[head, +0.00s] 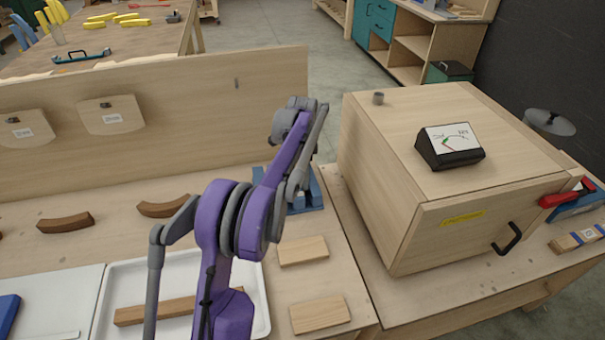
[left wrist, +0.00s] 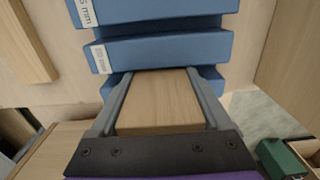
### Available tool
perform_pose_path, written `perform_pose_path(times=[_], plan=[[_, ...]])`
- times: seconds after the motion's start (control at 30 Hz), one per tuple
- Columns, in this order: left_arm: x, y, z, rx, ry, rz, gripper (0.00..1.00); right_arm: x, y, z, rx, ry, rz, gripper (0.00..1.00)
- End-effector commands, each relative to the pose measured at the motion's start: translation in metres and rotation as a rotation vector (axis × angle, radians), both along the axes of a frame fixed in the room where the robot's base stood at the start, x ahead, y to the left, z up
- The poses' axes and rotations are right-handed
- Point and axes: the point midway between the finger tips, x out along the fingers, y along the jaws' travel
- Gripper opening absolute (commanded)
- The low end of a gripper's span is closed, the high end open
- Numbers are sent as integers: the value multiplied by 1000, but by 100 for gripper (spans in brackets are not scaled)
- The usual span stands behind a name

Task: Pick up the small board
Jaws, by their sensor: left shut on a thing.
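A small light wooden board (left wrist: 160,102) fills the space between the fingers of my left gripper (left wrist: 160,76) in the left wrist view. The gripper is shut on it, with a grey finger along each side. The board's far end is close to blue blocks with white labels (left wrist: 160,52); I cannot tell whether it touches them. In the head view my purple arm hides the gripper and the held board, and only part of the blue blocks (head: 305,196) shows beside it. My right gripper is in neither view.
Two more small boards (head: 303,250) (head: 319,315) lie on the bench right of my arm. A white tray (head: 255,280) holds a long wooden strip (head: 160,310). A large wooden box (head: 395,180) stands to the right, with a meter (head: 449,147) on top. Curved brown pieces (head: 66,222) lie left.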

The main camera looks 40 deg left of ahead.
Motion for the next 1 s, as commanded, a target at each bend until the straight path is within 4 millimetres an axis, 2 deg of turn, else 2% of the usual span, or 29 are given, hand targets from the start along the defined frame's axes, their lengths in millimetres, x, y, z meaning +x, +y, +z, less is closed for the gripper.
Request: perform_pose_path(times=[0.17,0.5,0.63,0.8,1.0], plan=[[0,0,10,0,0,0,25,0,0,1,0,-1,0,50],[0,0,76,0,0,0,25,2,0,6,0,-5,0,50],[-3,4,95,1,-1,2,25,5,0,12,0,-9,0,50],[-32,34,113,3,-2,7,25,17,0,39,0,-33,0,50],[-71,62,116,1,-6,4,25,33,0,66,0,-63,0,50]])
